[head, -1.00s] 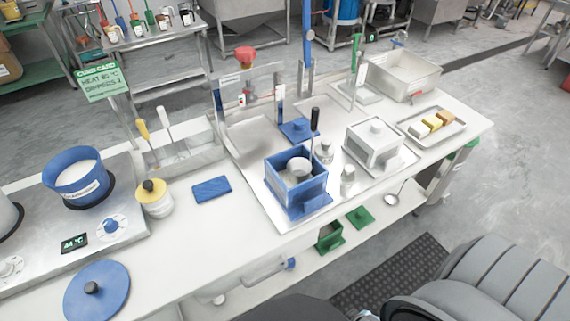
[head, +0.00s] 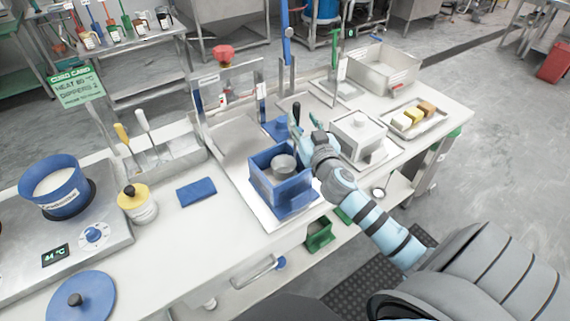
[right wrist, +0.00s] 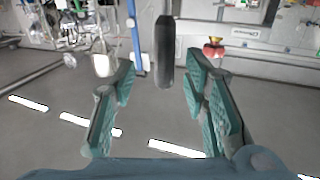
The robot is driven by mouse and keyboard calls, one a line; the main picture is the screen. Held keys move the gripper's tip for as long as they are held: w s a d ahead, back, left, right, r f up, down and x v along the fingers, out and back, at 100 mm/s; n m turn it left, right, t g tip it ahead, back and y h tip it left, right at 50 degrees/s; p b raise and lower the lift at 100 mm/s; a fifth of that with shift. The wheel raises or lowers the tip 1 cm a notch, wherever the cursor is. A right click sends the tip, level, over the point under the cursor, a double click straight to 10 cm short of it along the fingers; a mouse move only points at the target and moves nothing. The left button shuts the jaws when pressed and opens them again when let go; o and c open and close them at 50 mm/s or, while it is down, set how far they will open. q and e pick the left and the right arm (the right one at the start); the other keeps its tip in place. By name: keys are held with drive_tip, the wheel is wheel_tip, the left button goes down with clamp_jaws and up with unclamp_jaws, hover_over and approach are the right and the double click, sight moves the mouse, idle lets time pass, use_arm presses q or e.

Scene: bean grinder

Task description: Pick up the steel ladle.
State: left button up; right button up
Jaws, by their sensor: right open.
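The steel ladle's round bowl (head: 283,166) sits in the blue open-topped box (head: 262,184) in the head view. Its black handle (head: 296,110) stands upright above the box, partly hidden by my right gripper (head: 304,128). In the right wrist view the black handle (right wrist: 164,52) stands between the two teal fingers of my right gripper (right wrist: 161,80), with gaps on both sides. The fingers are open and apart from the handle. My left gripper is out of view.
A lidded white box (head: 357,135) stands close to the right of my right gripper. A blue cloth (head: 196,192) and a yellow-lidded jar (head: 138,205) lie to the left. Another small round metal thing (head: 378,193) is on the lower shelf.

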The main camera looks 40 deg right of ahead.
sight(297, 114)
drive_tip(key=x, duration=0.2)
drive_tip(key=p+x, duration=0.1)
drive_tip(key=x, duration=0.1)
drive_tip(key=shift+w+a+r, duration=0.2)
drive_tip(key=shift+w+f, duration=0.1)
drive_tip(key=shift+w, duration=0.05)
clamp_jaws()
